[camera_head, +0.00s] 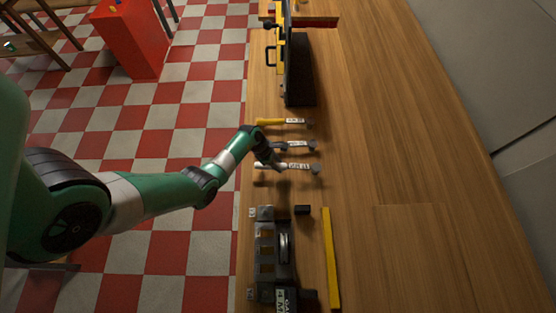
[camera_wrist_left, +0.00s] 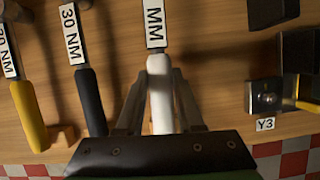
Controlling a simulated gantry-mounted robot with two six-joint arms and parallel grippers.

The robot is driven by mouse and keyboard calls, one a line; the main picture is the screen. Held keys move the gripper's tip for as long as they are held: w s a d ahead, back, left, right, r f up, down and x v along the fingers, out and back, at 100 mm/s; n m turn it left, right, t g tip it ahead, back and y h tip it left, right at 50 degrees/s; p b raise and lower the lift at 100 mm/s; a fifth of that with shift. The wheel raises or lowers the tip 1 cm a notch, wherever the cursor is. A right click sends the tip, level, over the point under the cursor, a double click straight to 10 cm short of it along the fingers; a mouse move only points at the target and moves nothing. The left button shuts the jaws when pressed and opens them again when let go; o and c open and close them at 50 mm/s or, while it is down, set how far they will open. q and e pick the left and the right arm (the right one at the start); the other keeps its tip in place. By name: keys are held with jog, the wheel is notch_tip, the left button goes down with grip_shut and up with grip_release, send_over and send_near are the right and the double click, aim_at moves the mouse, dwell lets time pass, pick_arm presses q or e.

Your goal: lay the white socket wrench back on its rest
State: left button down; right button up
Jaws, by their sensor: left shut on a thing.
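The white socket wrench (camera_head: 299,166) lies crosswise at the left edge of the wooden table in the head view, its dark head to the right. My left gripper (camera_head: 274,162) is shut on its white handle (camera_wrist_left: 160,92), with one finger on each side in the left wrist view. A dark shadow lies near the wrench; I cannot tell how high it is held. The black wrench (camera_wrist_left: 89,100) and the yellow wrench (camera_wrist_left: 30,115) lie beside it, to its left in the wrist view. The white wrench's rest cannot be made out. My right gripper is not in view.
A dark fixture (camera_head: 266,270), a small black block (camera_head: 302,210) and a yellow strip (camera_head: 331,258) lie nearer the camera. A tall black and yellow device (camera_head: 300,75) stands beyond the wrenches. The table (camera_head: 400,130) to the right is clear.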

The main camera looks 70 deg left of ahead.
pick_arm(q)
jog(key=shift+f, duration=0.6)
jog(key=shift+f+b, duration=0.1)
jog(key=shift+b, duration=0.2)
jog(key=shift+f, duration=0.35)
jog(key=shift+c, duration=2.3)
grip_release()
